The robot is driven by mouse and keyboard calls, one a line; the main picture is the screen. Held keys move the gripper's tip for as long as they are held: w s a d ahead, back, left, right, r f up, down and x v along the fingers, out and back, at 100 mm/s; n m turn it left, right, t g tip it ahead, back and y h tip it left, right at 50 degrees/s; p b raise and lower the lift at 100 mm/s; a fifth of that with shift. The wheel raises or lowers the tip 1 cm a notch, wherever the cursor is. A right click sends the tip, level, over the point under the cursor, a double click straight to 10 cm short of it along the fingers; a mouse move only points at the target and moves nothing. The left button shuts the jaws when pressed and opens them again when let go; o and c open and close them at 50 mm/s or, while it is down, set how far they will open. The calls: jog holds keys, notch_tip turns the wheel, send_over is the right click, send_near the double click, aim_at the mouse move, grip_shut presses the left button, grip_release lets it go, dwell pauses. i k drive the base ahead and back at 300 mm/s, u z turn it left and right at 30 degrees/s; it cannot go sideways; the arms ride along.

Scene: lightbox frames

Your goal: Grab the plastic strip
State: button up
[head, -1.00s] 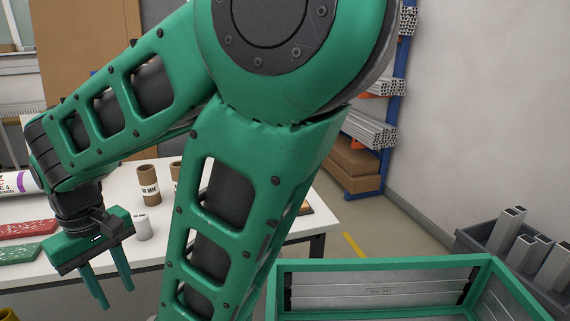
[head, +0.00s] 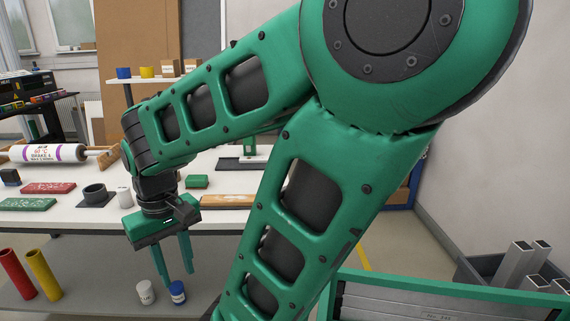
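No piece can be named for certain as the plastic strip. A thin white strip-like piece (head: 243,159) lies on the table behind my arm, partly hidden by it. A red speckled flat piece (head: 48,188) and a green speckled flat piece (head: 27,204) lie at the table's left. My gripper (head: 179,278) points down in front of the table's near edge, right of these flat pieces. Its two green fingers are apart, with nothing seen between them. My arm hides much of the table's right part.
The white table (head: 80,215) also holds a dark ring on a base (head: 95,196), a small green block (head: 197,181) and a wooden piece (head: 228,201). Red (head: 17,274) and yellow (head: 44,274) tubes, a white pot (head: 146,292) and a blue pot (head: 177,292) stand lower down. A grey bin (head: 520,275) holds metal profiles.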

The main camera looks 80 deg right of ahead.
aim_at(262, 159)
jog(key=k, duration=1.35)
jog(key=z, duration=1.75)
jog(key=i, duration=1.7)
jog(key=u, duration=0.05)
